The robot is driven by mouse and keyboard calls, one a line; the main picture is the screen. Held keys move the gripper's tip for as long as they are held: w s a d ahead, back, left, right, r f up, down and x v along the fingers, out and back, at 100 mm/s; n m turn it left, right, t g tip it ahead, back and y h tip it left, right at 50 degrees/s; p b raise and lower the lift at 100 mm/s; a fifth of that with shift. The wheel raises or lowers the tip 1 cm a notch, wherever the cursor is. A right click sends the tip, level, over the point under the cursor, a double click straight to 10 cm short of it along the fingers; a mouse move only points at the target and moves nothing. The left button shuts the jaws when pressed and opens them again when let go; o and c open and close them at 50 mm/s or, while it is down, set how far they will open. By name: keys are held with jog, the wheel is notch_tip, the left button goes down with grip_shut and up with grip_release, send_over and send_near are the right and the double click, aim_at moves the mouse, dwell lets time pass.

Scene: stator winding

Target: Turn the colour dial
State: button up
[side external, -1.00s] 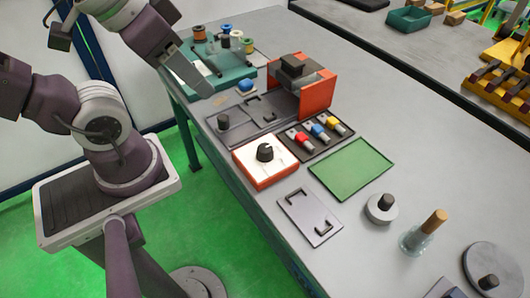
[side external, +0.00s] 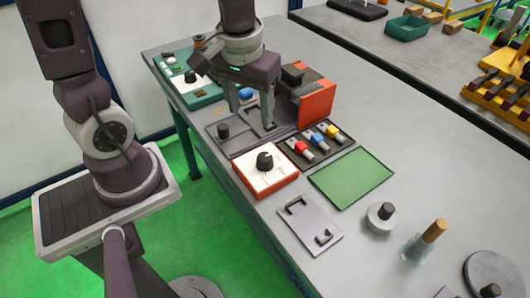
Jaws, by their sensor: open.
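Two black dials show, and I cannot tell which is the colour dial. One is a black knob (side external: 264,161) on the white face of an orange-red box (side external: 272,184) near the table's front edge. The other is a dark knob (side external: 190,76) on a white plate on the teal panel (side external: 203,101) at the far left. My gripper (side external: 251,116) is open and points down over the dark grey tray (side external: 235,146), between the two dials and apart from both. Nothing shows between its fingers except a blue button behind them. My arm hides part of the teal panel.
An orange bracket with a dark block (side external: 318,104) stands right of my gripper. A tray of red, blue and yellow connectors (side external: 322,155), a green mat (side external: 350,178) and a grey plate (side external: 309,224) lie nearer the front.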

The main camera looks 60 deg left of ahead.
jog(key=n+g+h, duration=0.1)
jog(key=n+g, duration=0.1)
send_over(265, 157)
notch_tip(265, 157, down, 6)
jog(key=shift+a+f, duration=0.1)
jog(key=shift+f, duration=0.1)
notch_tip(265, 157, down, 7)
jog(key=shift+f, duration=0.1)
grip_shut()
